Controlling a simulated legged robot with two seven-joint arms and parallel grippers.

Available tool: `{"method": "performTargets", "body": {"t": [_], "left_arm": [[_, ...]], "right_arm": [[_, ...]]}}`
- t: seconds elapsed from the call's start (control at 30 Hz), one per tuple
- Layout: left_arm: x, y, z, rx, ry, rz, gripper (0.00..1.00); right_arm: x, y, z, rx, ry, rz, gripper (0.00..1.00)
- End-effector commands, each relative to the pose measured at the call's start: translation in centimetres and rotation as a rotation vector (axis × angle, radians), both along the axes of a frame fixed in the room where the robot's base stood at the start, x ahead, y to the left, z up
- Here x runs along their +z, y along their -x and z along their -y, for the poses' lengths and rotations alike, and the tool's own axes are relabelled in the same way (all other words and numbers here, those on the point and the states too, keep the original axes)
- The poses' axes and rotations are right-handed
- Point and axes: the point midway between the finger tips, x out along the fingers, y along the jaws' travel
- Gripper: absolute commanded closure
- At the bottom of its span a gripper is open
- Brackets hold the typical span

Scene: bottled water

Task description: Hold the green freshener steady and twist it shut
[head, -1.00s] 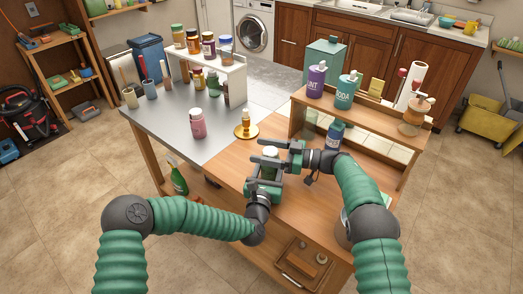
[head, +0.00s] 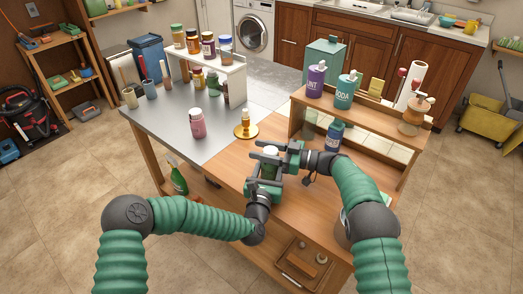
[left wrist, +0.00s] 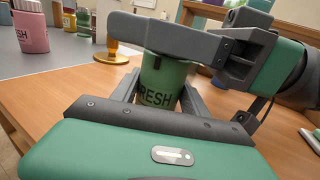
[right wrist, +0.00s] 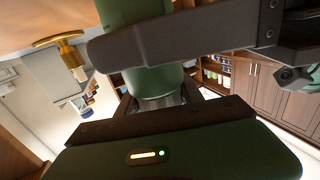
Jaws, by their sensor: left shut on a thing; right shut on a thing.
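The green freshener (left wrist: 160,82), marked FRESH, stands upright over the wooden part of the table in the left wrist view. It also shows small between my grippers in the head view (head: 270,172). My left gripper (head: 264,183) is shut on its body from the near side. My right gripper (head: 272,156) comes in from the right and is shut at its top. In the right wrist view the green body (right wrist: 150,72) appears with a pale top between the right fingers (right wrist: 160,103). The fingers hide much of the top, so how far it is turned cannot be seen.
A pink bottle (head: 198,123) stands on the grey tabletop. An amber bottle on a round base (head: 246,126) stands just beyond my grippers. A blue bottle (head: 334,137) stands by the wooden shelf (head: 370,112) at the right, close to my right arm.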

Motion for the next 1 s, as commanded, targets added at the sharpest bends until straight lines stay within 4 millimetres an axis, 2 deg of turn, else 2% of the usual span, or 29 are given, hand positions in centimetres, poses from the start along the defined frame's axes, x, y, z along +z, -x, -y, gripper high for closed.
{"method": "performTargets", "body": {"t": [0.3, 0.6, 0.63, 0.8, 1.0], "left_arm": [[-0.16, 0.12, 0.08, -0.002, 0.000, -0.003, 0.83], [-0.17, 0.09, 0.03, -0.001, 0.000, -0.004, 0.83], [-0.17, 0.08, 0.04, -0.001, 0.000, -0.004, 0.83], [-0.18, 0.06, 0.02, -0.001, 0.000, -0.004, 0.83], [-0.18, 0.05, 0.01, -0.001, 0.000, -0.004, 0.83]], "right_arm": [[0.05, -0.57, 0.41, -0.177, 0.006, 0.000, 0.97], [0.00, -0.61, 0.42, -0.186, 0.006, 0.000, 0.97], [0.01, -0.61, 0.42, -0.186, 0.006, 0.000, 0.54], [-0.02, -0.56, 0.35, -0.183, 0.006, -0.001, 0.34], [-0.05, -0.52, 0.30, -0.181, 0.006, -0.001, 0.34]]}}
